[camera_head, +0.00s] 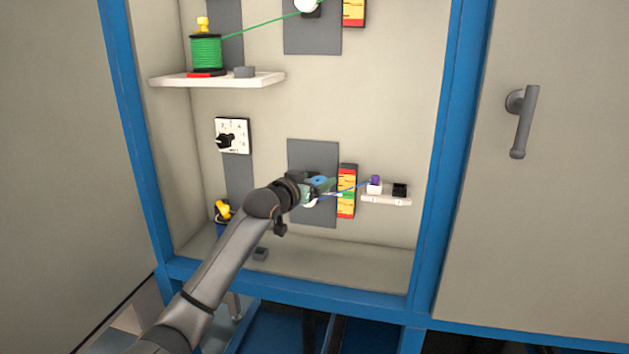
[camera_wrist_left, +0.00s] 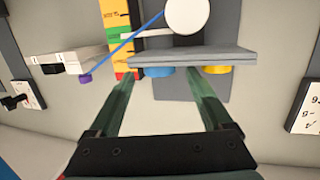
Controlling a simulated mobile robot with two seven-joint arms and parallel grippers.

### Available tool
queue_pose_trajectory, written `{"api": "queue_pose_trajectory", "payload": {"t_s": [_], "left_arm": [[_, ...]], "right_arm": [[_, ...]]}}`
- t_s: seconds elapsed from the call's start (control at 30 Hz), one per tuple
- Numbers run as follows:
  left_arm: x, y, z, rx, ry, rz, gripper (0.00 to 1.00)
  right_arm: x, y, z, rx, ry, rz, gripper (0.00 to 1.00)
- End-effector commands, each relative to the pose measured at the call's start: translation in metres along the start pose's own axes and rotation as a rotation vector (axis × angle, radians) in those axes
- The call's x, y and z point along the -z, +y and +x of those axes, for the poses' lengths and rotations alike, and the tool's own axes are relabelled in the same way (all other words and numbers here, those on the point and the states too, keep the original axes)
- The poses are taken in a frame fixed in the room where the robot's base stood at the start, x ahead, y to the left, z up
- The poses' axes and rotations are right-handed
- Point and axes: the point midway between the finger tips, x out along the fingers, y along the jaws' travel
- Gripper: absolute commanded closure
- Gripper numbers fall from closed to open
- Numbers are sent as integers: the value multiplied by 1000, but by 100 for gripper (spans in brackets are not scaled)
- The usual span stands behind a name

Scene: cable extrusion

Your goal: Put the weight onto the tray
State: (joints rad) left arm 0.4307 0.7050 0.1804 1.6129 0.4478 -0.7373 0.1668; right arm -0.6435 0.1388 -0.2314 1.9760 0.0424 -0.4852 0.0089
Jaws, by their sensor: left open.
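My left gripper (camera_head: 318,187) is inside the cabinet in front of the grey wall panel, and in the left wrist view (camera_wrist_left: 158,76) its two green fingers are apart. A grey plate (camera_wrist_left: 200,55), likely the tray, crosses that view just beyond the fingertips; the view seems upside down. A blue round piece (camera_wrist_left: 158,71), likely a weight, sits against the plate between the fingertips. It also shows in the head view (camera_head: 319,180). Contact cannot be told. My right gripper is out of view.
A small white shelf (camera_head: 386,198) holds a purple-topped piece and a black one. A blue cord runs from there past the striped scale (camera_head: 347,190). A dial (camera_head: 233,135) is at the left; an upper shelf (camera_head: 220,80) holds a green spool. Blue posts (camera_head: 450,150) frame the cabinet.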

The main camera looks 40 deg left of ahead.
Motion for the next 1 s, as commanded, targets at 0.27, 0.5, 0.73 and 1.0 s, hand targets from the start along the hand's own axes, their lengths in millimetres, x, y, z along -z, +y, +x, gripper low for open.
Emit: {"api": "queue_pose_trajectory", "payload": {"t_s": [0.27,0.5,0.73,1.0], "left_arm": [[-1,0,0,0,-2,0,17],[-1,0,-32,-1,-2,3,17],[-1,0,-74,-1,-1,3,17],[-1,0,-114,-1,-1,-1,17]], "right_arm": [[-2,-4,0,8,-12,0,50],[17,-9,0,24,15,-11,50],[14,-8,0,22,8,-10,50],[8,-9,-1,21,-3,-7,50]]}}
